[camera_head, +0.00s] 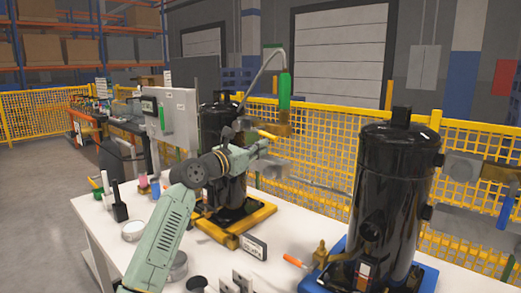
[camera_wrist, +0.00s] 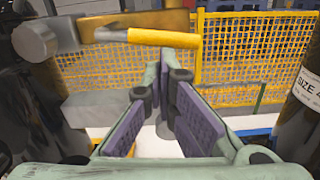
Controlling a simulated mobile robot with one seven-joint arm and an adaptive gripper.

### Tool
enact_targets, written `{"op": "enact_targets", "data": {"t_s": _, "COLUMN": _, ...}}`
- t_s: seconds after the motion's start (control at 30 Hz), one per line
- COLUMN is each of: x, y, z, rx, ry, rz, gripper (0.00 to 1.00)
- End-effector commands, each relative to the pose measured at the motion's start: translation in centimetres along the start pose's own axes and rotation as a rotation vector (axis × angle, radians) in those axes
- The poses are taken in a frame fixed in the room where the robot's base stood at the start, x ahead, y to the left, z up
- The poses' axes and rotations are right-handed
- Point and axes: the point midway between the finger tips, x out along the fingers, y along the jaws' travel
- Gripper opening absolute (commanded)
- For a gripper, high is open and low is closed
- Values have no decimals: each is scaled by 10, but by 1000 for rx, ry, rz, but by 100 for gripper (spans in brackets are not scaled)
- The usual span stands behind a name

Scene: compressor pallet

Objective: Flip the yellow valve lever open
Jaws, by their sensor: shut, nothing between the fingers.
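The yellow valve lever (camera_wrist: 165,38) lies roughly level across the upper wrist view, with a grey shank on its left and a yellow sleeve on its right. It joins a brass valve body (camera_wrist: 150,20) and round grey fitting at upper left. In the head view the lever (camera_head: 267,134) shows small beside the left black compressor (camera_head: 232,190). My gripper (camera_wrist: 160,68) is shut and empty. Its fingertips appear just below the lever's sleeve in the wrist view; I cannot tell whether they touch it. In the head view my gripper (camera_head: 262,147) is close to the lever.
A second black compressor (camera_head: 390,190) stands on a blue base at right. The left compressor stands on a yellow base (camera_head: 235,232). A green-sleeved pipe (camera_head: 285,90) rises above the valve. Small tools crowd the white table (camera_head: 100,230). Yellow mesh fencing (camera_head: 320,150) runs behind.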

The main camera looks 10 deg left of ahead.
Motion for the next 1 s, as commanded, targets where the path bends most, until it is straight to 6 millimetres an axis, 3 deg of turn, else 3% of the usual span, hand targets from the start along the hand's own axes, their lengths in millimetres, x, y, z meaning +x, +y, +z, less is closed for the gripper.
{"op": "enact_targets", "data": {"t_s": 0.8, "x": 0, "y": 0, "z": 5, "rx": 5, "ry": -1, "rz": -1, "gripper": 0}}
{"op": "enact_targets", "data": {"t_s": 1.0, "x": 3, "y": -2, "z": -16, "rx": 3, "ry": 0, "rz": -4, "gripper": 0}}
